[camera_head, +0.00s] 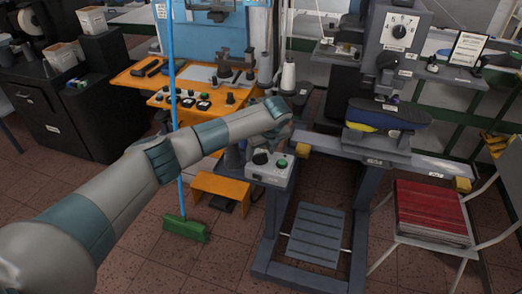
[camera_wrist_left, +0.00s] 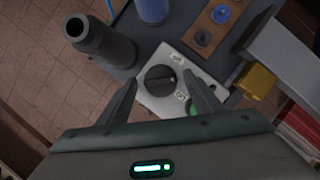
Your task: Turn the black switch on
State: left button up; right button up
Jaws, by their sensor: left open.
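The black switch is a round knob (camera_wrist_left: 160,80) on a light grey control box (camera_wrist_left: 172,58). In the head view the knob (camera_head: 261,157) sits on the box's top, left of a green button (camera_head: 282,163). My left gripper (camera_wrist_left: 162,82) is open and empty. In the wrist view its two fingers lie on either side of the knob; I cannot tell whether they touch it or are still above it. My right gripper is not in view.
A dark upright cylinder (camera_wrist_left: 98,42) stands left of the box in the wrist view. A yellow block (camera_wrist_left: 256,80) is to its right. In the head view, a grey machine (camera_head: 385,60) with a blue shoe form (camera_head: 390,113) stands right, and a blue-handled green broom (camera_head: 186,228) stands left.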

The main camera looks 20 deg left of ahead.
pick_arm(q)
jog(key=shift+f, duration=0.1)
jog(key=c, duration=1.1)
jog(key=shift+o, duration=0.2)
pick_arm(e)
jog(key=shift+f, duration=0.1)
